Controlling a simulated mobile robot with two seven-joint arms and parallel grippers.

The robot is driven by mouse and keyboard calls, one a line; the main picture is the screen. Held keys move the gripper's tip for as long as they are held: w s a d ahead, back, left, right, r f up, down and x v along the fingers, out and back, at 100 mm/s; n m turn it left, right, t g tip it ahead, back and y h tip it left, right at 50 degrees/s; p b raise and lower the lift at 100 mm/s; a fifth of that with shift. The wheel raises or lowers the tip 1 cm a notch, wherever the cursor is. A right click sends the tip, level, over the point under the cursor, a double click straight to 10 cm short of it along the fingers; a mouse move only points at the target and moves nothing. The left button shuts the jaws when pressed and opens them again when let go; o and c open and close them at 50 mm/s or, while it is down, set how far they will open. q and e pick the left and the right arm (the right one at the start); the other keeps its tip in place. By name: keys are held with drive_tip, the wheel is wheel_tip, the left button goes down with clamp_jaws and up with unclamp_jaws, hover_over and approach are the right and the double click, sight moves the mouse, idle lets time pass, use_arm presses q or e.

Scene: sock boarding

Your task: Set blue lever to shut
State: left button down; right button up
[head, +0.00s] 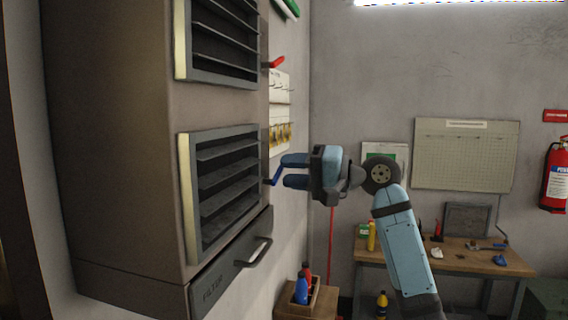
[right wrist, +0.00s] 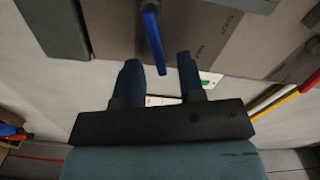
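The blue lever (head: 276,176) sticks out from the right side of the grey-brown cabinet, below the middle of that side. In the right wrist view the blue lever (right wrist: 153,42) is a thin bar hanging down from the top edge. My right gripper (head: 284,171) is at the lever, with its two dark blue fingers pointing left at the cabinet. In the right wrist view its fingers (right wrist: 160,75) are spread apart and the lever's free end shows between their tips. I see no clear contact. My left gripper is not in view.
The cabinet (head: 120,150) has two louvred vents and a drawer handle (head: 260,252). A red lever (head: 273,63) sticks out higher up. A small stand with bottles (head: 302,288) is below my gripper. A workbench (head: 460,256) stands at the back wall.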

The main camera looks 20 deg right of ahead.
drive_tip(key=shift+x, duration=0.95)
drive_tip(key=shift+c, duration=0.2)
clamp_jaws()
